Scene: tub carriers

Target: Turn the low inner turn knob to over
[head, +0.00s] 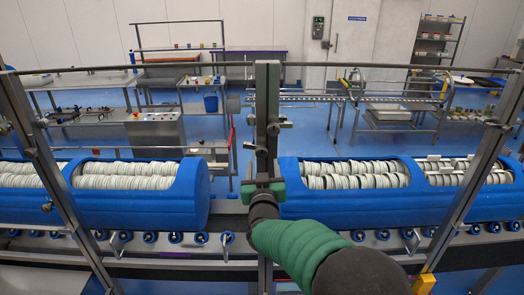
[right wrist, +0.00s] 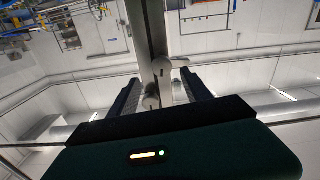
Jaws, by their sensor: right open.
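A grey upright post (head: 267,95) stands in front of me in the head view, with several small turn knobs on it. One knob (head: 285,123) sticks out to the right and a lower one (head: 256,149) to the left. My right gripper (head: 263,183) is open at the post, below these knobs, and its body hides what lies behind it. Another knob (right wrist: 180,63) sits farther along. I cannot tell which way the knobs are turned. My left gripper is not in view.
A metal rail (head: 160,68) and slanted posts (head: 55,165) frame the near side. Behind are blue tubs (head: 195,200) and (head: 300,205) filled with pale discs, on a roller conveyor (head: 190,250). Workbenches and a shelf (head: 437,40) stand farther back.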

